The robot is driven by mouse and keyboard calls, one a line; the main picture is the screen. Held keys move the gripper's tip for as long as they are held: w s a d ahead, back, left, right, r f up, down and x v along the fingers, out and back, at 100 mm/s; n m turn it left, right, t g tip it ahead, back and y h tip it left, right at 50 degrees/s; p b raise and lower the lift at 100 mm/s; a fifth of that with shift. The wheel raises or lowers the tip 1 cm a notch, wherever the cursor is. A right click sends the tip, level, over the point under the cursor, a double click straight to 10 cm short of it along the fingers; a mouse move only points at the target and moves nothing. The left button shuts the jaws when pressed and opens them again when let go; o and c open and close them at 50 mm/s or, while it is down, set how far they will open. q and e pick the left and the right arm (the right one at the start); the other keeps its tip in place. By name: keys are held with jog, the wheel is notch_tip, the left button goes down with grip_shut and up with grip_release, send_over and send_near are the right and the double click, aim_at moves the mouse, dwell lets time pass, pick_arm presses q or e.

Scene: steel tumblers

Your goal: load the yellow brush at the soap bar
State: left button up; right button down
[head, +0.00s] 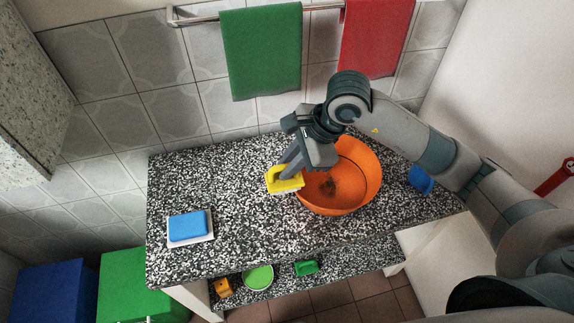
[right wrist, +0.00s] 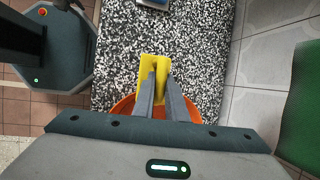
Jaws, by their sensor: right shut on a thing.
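The yellow brush (head: 285,181), with pale bristles underneath, is held in the jaws of my right gripper (head: 290,168), just left of the orange bowl and above the speckled worktop. In the right wrist view the brush (right wrist: 155,66) sits between the fingertips (right wrist: 159,82). The blue soap bar (head: 187,223) lies on a white dish (head: 191,240) at the left of the worktop, apart from the brush. Part of the dish with the bar (right wrist: 153,3) shows at the top edge of the right wrist view. My left gripper is not in view.
The orange bowl (head: 345,205) has a dark patch inside and stands right of the brush. A blue object (head: 421,180) is partly behind my right arm. The speckled worktop (head: 235,215) is clear between brush and dish. A lower shelf holds a green bowl (head: 258,278) and small items.

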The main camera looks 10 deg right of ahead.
jog(key=c, duration=2.4)
grip_release()
jog(key=shift+c, duration=0.2)
grip_shut()
jog(key=shift+d, duration=0.1)
jog(key=shift+s+d+n+g, duration=0.15)
jog(key=shift+d+n+g, duration=0.2)
jog(key=shift+n, duration=0.55)
jog(key=n, duration=0.1)
jog(key=d+n+g, duration=0.1)
jog(key=s+n+g, duration=0.1)
jog(key=n, duration=0.1)
jog(key=shift+d+r, duration=0.1)
jog(key=shift+d, duration=0.25)
jog(key=s+d+r+n+g+h, duration=0.1)
jog(key=d+r+n+g, duration=0.1)
jog(key=n, duration=0.3)
jog(key=s+d+r+n+g+h, duration=0.1)
jog(key=d+r+n+g, duration=0.1)
jog(key=d+n, duration=0.2)
jog(key=shift+s+d+r+n, duration=0.2)
jog(key=shift+s+n, duration=0.15)
jog(key=shift+n, duration=0.85)
